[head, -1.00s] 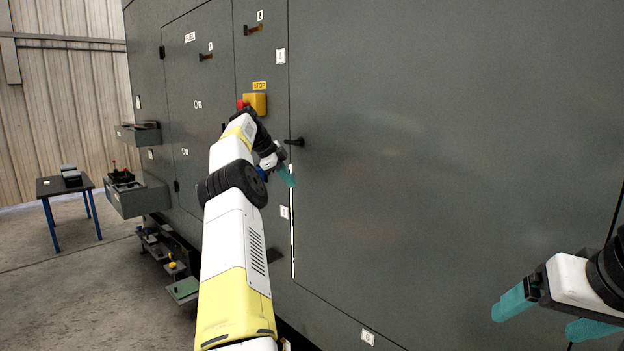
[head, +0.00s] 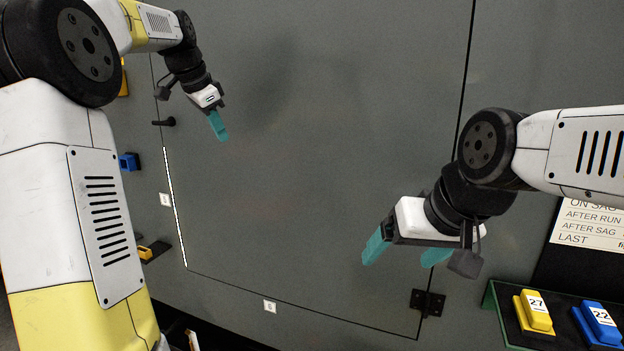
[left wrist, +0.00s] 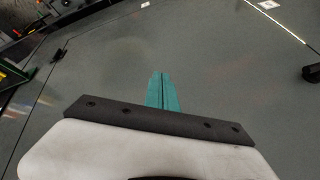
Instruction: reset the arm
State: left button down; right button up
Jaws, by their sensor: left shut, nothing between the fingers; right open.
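My left gripper (head: 218,125) is in front of the grey door (head: 320,190) of the enclosure, right of the black handle (head: 166,122). Its teal fingers are together with nothing between them, as the left wrist view shows too (left wrist: 162,92). My right gripper (head: 405,252) is open and empty in front of the door's lower right part, near the black hinge (head: 427,302). Its two teal fingers are apart. My left arm fills the left side of the head view and hides part of the panel there.
At the lower right, a green-edged tray (head: 493,300) holds a yellow block (head: 536,310) and a blue block (head: 601,322), marked 2.7 and 2.2. A printed sheet (head: 590,225) is above it. A bright gap (head: 174,205) runs along the door's left edge.

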pick_arm(q)
jog(key=s+d+f+n, duration=0.3)
jog(key=s+f, duration=0.1)
jog(key=s, duration=0.6)
jog(key=s+d+f+n, duration=0.3)
jog(key=s+f, duration=0.2)
jog(key=s, duration=0.6)
jog(key=s+d+f+n+t, duration=0.1)
jog(key=s+d+f+n, duration=0.2)
jog(key=s, duration=0.8)
jog(key=shift+f+n, duration=0.4)
jog(key=shift+f, duration=0.35)
jog(key=shift+s, duration=0.1)
